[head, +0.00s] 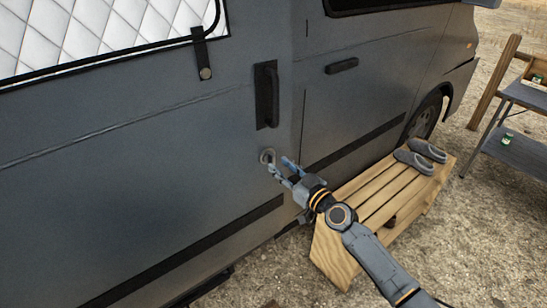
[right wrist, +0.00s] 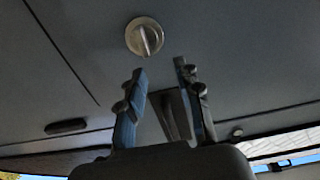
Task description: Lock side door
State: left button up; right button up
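The grey side door (head: 130,170) of the van looks shut. Its round metal lock (head: 267,156) sits below the black door handle (head: 267,95). In the right wrist view the lock (right wrist: 145,37) is a silver disc with a raised bar, slightly tilted from the picture's vertical. My right gripper (head: 279,164) is right by the lock in the head view. In the right wrist view its blue-grey fingers (right wrist: 160,68) are apart with nothing gripped. The lock lies just beyond the fingertips, and the handle (right wrist: 172,112) shows between the fingers. My left gripper is not in view.
A slatted wooden bench (head: 375,205) with grey shoes (head: 413,161) stands beside the van, close to my right arm. The front door handle (head: 341,66) is farther right. A shelf (head: 517,150) with small green items stands at the right edge. Gravel lies in front.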

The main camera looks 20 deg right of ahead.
aim_at(271, 159)
jog(key=w, duration=0.4)
jog(key=shift+w+f, duration=0.15)
jog(key=shift+w, duration=0.1)
jog(key=shift+w+a, duration=0.15)
jog(key=c, duration=0.7)
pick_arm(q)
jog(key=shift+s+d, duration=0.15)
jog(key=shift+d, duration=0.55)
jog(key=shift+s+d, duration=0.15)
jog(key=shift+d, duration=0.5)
pick_arm(e)
jog(key=shift+f, duration=0.1)
grip_shut()
